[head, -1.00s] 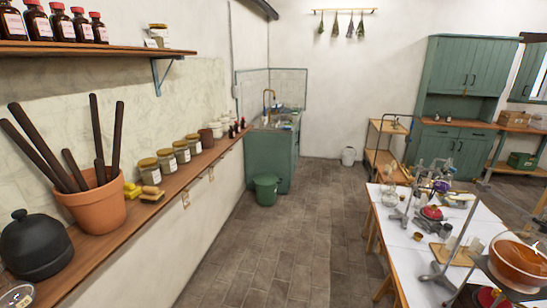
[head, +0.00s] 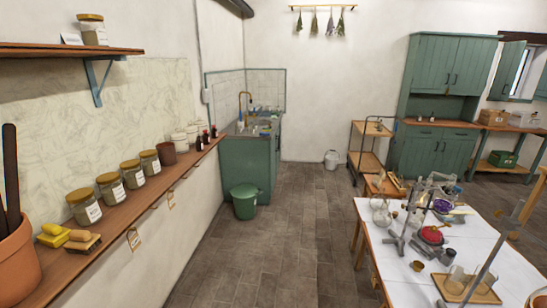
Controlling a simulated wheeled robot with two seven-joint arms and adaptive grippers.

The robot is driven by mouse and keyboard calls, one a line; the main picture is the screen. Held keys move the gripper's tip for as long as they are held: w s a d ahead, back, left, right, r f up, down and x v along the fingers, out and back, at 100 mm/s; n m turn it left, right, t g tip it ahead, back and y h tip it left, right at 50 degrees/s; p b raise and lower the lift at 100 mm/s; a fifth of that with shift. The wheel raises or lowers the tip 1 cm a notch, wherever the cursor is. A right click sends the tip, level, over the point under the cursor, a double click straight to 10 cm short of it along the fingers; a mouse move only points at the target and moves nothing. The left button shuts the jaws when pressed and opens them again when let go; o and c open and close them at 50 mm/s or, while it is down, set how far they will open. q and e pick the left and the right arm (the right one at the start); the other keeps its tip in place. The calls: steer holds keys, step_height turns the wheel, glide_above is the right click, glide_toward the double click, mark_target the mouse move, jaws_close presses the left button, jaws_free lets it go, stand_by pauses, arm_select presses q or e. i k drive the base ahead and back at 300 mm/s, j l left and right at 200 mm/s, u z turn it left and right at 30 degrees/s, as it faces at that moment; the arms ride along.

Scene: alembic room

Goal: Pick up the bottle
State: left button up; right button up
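Small dark bottles (head: 205,136) with red caps stand near the far end of the long wooden wall shelf on the left, just before the sink. They are small in the view, and I cannot tell which bottle the task names. Neither of my grippers shows in the head view.
The wall shelf (head: 129,210) holds labelled jars (head: 133,174), a brown pot, brushes and a terracotta pot (head: 14,265). A green bin (head: 245,202) stands on the floor by the green sink cabinet (head: 248,168). A white table (head: 408,279) with glassware is at right. The tiled floor (head: 285,240) between is clear.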

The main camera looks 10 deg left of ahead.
mark_target(199, 144)
steer(key=i, duration=0.8)
steer(key=i+u, duration=0.2)
steer(key=i, duration=0.2)
steer(key=i+l+u, duration=0.15)
steer(key=i, duration=0.2)
steer(key=i+l+u, duration=0.2)
steer(key=i+u, duration=0.3)
steer(key=i+l+u, duration=0.3)
steer(key=u, duration=0.15)
steer(key=i+l+u, duration=0.3)
steer(key=l+u, duration=0.2)
steer(key=i+l+u, duration=0.2)
steer(key=l+u, duration=0.25)
